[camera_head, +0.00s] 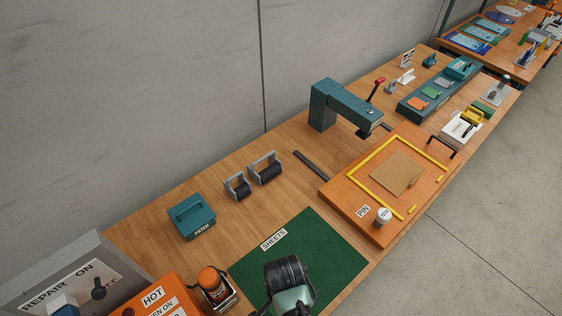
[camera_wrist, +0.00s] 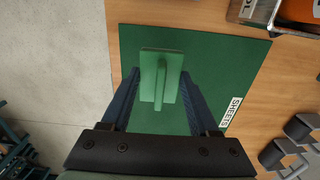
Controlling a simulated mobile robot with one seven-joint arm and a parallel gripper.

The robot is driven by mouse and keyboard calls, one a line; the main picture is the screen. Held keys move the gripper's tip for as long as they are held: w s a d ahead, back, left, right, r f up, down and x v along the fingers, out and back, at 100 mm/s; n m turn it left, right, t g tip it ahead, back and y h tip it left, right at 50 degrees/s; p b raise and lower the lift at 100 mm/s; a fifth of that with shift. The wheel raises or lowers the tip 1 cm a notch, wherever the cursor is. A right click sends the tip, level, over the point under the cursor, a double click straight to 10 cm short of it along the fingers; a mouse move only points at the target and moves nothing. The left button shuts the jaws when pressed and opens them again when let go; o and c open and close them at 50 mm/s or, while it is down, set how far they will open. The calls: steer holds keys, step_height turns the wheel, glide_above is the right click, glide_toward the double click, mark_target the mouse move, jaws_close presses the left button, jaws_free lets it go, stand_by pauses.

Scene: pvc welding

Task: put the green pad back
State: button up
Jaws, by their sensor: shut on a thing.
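The green pad (camera_wrist: 160,68) is a flat light green plate with a raised rib along its middle. In the wrist view it sits between the two fingers of my gripper (camera_wrist: 160,77), which is shut on it. The pad is over the dark green SHEETS mat (camera_wrist: 210,55); I cannot tell whether it touches the mat. In the head view my wrist is over the front of the same mat (camera_head: 330,248), and the pad cannot be made out there. A long teal rack (camera_head: 411,108) at the far end carries an orange, a green and a grey piece.
A teal PATCH box (camera_head: 192,217) and two rollers (camera_head: 265,169) stand behind the mat. An orange bottle (camera_head: 213,281) in a holder is to its left. An orange board (camera_head: 345,205) with a yellow frame and a teal press (camera_head: 345,106) lie between mat and rack.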

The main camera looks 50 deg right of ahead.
steer(key=shift+f, duration=2.45)
steer(key=shift+f, duration=0.1)
steer(key=o, duration=1.2)
